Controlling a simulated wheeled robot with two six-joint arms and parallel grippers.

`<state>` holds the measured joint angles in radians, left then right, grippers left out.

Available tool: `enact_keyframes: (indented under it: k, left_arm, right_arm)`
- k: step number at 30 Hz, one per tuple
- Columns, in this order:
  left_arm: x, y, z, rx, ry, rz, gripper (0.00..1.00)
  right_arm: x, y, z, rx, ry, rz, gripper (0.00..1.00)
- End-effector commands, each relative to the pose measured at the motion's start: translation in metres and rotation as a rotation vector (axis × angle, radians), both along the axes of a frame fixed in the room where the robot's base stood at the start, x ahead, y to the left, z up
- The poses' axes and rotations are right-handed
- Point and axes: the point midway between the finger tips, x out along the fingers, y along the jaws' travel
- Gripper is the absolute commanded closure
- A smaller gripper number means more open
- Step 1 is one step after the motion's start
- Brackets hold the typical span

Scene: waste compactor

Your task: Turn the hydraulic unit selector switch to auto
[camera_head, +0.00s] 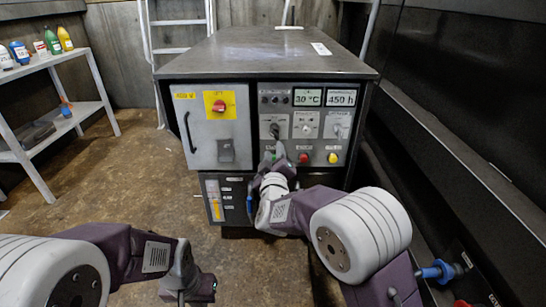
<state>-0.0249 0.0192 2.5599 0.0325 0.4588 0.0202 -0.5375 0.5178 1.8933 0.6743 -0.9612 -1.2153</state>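The hydraulic unit is a grey metal cabinet (270,52) with a control panel on its right front half. A row of switches sits mid-panel: a left one (274,129) with a dark handle, a middle one (307,128) and a right one (340,131). Their labels are too small to read. My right gripper (273,153) is at the panel, just below the left switch. Its fingers are small and partly hidden by its own wrist, so touch and opening are unclear. My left gripper (188,296) is low in front, away from the cabinet, with its fingertips unclear.
Displays read 30°C (307,97) and 450 h (341,98). A red button (303,158) and a yellow one (333,158) are right of my gripper. The left door has a red rotary switch (219,106). A shelf (60,118) with bottles stands left; floor between is clear.

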Motion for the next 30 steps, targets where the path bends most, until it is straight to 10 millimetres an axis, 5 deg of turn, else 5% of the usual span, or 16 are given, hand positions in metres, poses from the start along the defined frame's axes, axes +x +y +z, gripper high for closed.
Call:
enact_keyframes:
  k: [7, 10, 18, 29, 30]
  left_arm:
    - [0.000, 0.000, 0.018, 0.000, -0.001, 0.000, 1.00]
    - [0.000, 0.000, -0.002, 0.000, -0.001, 0.000, 1.00]
    - [0.000, 0.000, -0.016, 0.000, 0.000, 0.000, 1.00]
    - [0.000, 0.000, -0.017, 0.000, 0.000, 0.000, 1.00]
    - [0.000, 0.000, -0.017, 0.000, 0.000, 0.000, 1.00]
  right_arm:
    - [0.022, -0.001, 0.007, -0.001, 0.001, -0.001, 0.66]
    - [0.044, -0.001, -0.003, 0.002, -0.003, -0.003, 0.66]
    - [0.084, -0.001, 0.000, 0.001, -0.001, -0.002, 0.66]
    - [0.091, -0.001, 0.003, 0.000, 0.001, -0.001, 0.66]
    - [0.091, -0.001, 0.003, 0.000, 0.001, -0.001, 0.78]
